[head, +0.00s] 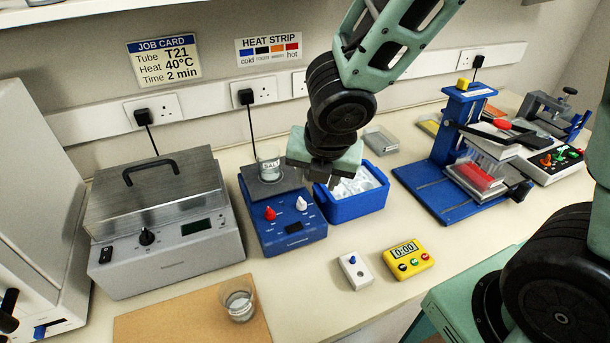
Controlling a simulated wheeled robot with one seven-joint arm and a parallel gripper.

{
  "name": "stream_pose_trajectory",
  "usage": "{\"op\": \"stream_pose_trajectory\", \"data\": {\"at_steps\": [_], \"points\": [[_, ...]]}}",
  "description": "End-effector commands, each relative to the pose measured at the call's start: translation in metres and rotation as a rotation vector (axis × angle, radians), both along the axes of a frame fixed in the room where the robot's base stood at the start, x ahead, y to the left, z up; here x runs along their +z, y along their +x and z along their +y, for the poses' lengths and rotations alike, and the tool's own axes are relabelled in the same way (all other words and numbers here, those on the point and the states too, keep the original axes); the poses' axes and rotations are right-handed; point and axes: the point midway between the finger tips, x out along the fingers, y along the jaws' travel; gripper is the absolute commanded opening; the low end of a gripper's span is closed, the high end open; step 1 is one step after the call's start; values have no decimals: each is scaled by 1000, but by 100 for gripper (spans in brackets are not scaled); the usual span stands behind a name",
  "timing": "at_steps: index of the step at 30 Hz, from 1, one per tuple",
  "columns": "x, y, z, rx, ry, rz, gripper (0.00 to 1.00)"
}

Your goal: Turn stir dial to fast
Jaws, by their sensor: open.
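The blue stirrer (293,239) stands on the bench left of centre. Its front panel carries a red knob (270,214) and a white knob (301,203). The small marks beside them are too small to read, so I cannot tell which is the stir dial or where it points. A beaker (269,162) with a label stands on the stirrer's dark top plate (260,187). My gripper (326,182) is open and points down, to the right of the beaker and above and behind the white knob. It appears apart from both knobs, and its fingers are partly hidden.
A blue tub (352,208) of white ice stands just right of the stirrer. A grey lidded bath (165,262) is to the left. A small white box (356,270) and a yellow timer (407,260) lie in front. A beaker (239,304) stands on a brown mat (180,322).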

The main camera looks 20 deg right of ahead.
Motion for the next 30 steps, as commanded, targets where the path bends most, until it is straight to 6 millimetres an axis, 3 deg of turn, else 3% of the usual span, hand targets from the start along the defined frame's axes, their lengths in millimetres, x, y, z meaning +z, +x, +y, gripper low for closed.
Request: {"op": "stream_pose_trajectory", "data": {"at_steps": [1,6,11,30], "points": [[18,9,-3,132,-40,-3,44],[24,26,-7,466,-141,-16,44],[16,32,-7,552,-166,-20,44],[-101,78,-7,549,-165,-19,44]]}}
